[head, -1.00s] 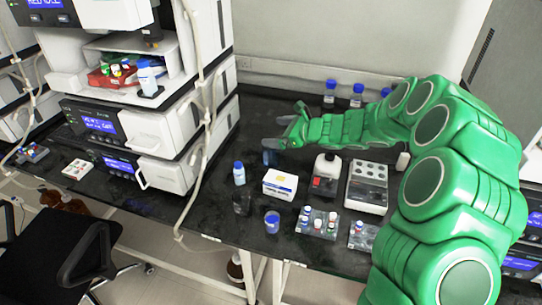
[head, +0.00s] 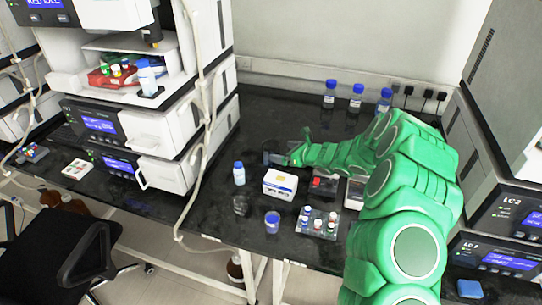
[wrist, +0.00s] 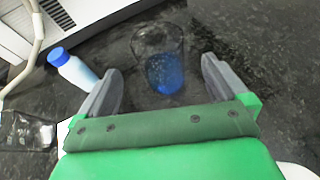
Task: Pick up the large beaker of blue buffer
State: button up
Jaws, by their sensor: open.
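The large beaker of blue buffer (wrist: 164,72) is clear glass with blue liquid low in it. In the wrist view it stands on the dark bench just ahead of and between my fingertips, with none of it gripped. In the head view the beaker (head: 268,154) is dim, just left of my gripper (head: 293,149). My gripper (wrist: 161,78) is open and empty, with a grey finger to either side of the beaker's line. I cannot tell whether a finger touches the glass.
A white bottle with blue cap (wrist: 73,68) stands left of my gripper; it also shows in the head view (head: 239,174). An empty-looking glass (head: 241,205), a small blue container (head: 272,222), a white box (head: 280,184) and a vial rack (head: 318,222) stand nearer. Instruments (head: 165,140) rise at left.

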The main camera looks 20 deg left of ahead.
jog(key=f, duration=0.2)
jog(key=a+f, duration=0.1)
jog(key=shift+w+a+f, duration=0.1)
jog(key=shift+w+f, duration=0.05)
jog(key=shift+w, duration=0.1)
jog(key=shift+x, duration=3)
jog(key=c, duration=1.1)
